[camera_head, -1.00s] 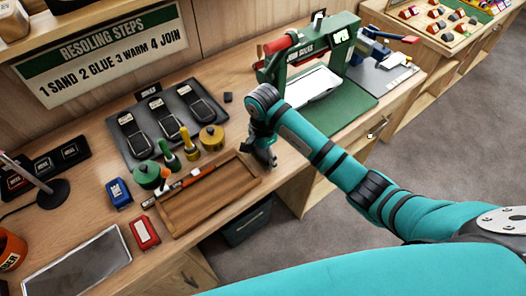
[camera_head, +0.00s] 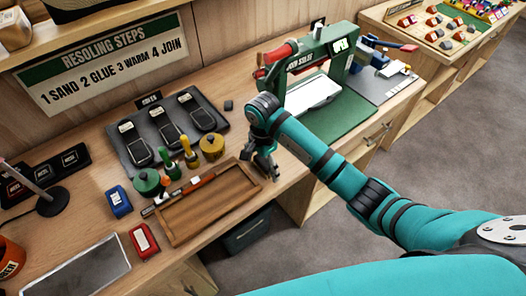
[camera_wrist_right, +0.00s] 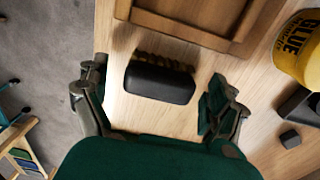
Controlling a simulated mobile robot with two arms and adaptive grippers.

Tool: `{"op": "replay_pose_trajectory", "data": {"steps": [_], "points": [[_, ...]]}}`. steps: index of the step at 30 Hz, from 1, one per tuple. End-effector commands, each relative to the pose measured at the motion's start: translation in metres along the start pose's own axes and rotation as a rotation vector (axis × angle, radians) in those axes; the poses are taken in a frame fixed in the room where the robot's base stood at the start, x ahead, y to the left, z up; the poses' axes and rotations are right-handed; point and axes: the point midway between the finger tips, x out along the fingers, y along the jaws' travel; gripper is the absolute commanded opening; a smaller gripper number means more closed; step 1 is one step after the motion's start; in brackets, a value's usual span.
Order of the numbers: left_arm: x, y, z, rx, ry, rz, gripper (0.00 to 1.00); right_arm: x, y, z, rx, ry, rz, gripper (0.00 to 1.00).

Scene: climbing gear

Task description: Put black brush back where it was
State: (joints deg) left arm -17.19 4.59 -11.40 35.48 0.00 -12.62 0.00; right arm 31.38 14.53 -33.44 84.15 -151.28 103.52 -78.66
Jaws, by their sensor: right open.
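The black brush (camera_wrist_right: 160,82) shows in the right wrist view as a dark rounded block with yellowish bristles along its far side. It lies on the wooden bench beside the wooden tray, apart from it. My right gripper (camera_wrist_right: 158,100) is open, with one finger on each side of the brush. In the head view my right gripper (camera_head: 266,168) points down beside the right end of the tray, and the brush cannot be made out there. My left gripper is not in view.
The wooden tray (camera_head: 166,226) lies left of the gripper. Yellow (camera_head: 212,147) and green (camera_head: 146,183) cans stand behind it. A small black block (camera_head: 228,105) lies near a dark mat with several shoe-shaped pieces. A green press (camera_head: 318,62) stands at the back right.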

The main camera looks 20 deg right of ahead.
Motion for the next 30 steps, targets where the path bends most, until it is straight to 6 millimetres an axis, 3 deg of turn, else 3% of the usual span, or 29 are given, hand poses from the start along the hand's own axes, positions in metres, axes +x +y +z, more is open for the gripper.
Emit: {"op": "replay_pose_trajectory", "data": {"steps": [10,15,21,30], "points": [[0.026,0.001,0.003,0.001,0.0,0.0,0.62,-0.069,-0.002,-0.002,-0.003,0.007,-0.009,0.95],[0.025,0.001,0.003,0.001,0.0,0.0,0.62,-0.101,-0.001,-0.002,-0.001,0.006,-0.006,0.95],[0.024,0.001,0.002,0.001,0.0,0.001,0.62,-0.114,0.0,-0.001,0.0,0.004,-0.002,0.95],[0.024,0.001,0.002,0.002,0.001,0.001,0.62,-0.115,0.0,0.0,0.0,0.001,-0.001,0.95]]}}
